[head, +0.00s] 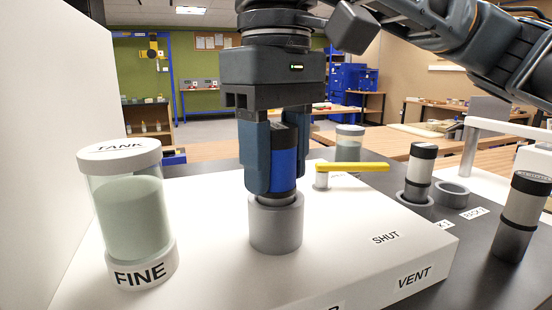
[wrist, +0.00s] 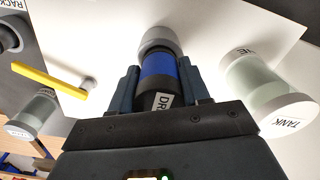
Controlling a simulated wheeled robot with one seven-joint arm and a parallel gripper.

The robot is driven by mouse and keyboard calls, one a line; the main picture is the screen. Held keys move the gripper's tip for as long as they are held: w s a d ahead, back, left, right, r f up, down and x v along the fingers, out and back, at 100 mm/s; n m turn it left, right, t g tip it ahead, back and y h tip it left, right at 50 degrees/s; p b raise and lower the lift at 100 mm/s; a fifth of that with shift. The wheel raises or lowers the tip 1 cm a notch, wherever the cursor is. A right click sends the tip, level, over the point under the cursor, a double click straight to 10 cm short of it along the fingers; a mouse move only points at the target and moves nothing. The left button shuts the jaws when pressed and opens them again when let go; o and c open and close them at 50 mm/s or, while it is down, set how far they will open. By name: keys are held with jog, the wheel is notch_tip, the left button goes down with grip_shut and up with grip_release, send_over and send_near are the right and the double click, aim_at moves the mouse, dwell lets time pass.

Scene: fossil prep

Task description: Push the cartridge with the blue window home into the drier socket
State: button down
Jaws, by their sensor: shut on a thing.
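The cartridge with the blue window (head: 284,165) stands upright between the fingers of my gripper (head: 270,185), which is shut on it. In the wrist view the blue cartridge (wrist: 158,68) lines up with the round grey socket (wrist: 160,40), with the fingers of my gripper (wrist: 158,80) on either side.
A clear tank (head: 128,215) labelled FINE stands left of the socket. A yellow lever (head: 352,167) is close on the right, near the SHUT and VENT labels. Two dark-capped cartridges (head: 420,172) (head: 522,215) and an empty grey ring (head: 452,194) are farther right.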

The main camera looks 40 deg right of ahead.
jog(key=shift+c, duration=2.3)
grip_release()
jog(key=shift+r, duration=0.15)
jog(key=shift+r+p, duration=2.05)
jog(key=shift+r, duration=1.3)
